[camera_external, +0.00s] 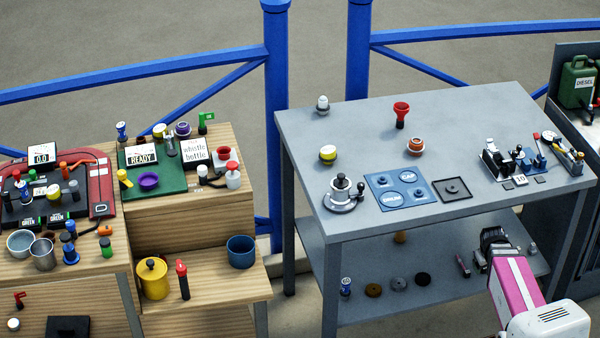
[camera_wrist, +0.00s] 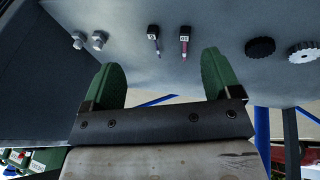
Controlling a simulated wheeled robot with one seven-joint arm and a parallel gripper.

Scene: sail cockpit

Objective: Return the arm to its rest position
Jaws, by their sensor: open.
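My pink and white arm shows at the lower right of the external view. Its dark end, my gripper (camera_external: 492,240), is in front of the right part of the grey table and overlaps the view of its lower shelf. In the wrist view, the two green fingers of my gripper (camera_wrist: 162,64) stand wide apart with nothing between them. The fingertips are hard to make out in the external view.
The grey table (camera_external: 300,150) has a lower shelf (camera_external: 350,255) with several small parts. In the wrist view, two small tools (camera_wrist: 184,42), bolts (camera_wrist: 98,40) and a black knurled disc (camera_wrist: 260,47) lie beyond the fingers. A wooden bench (camera_external: 225,290) stands left.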

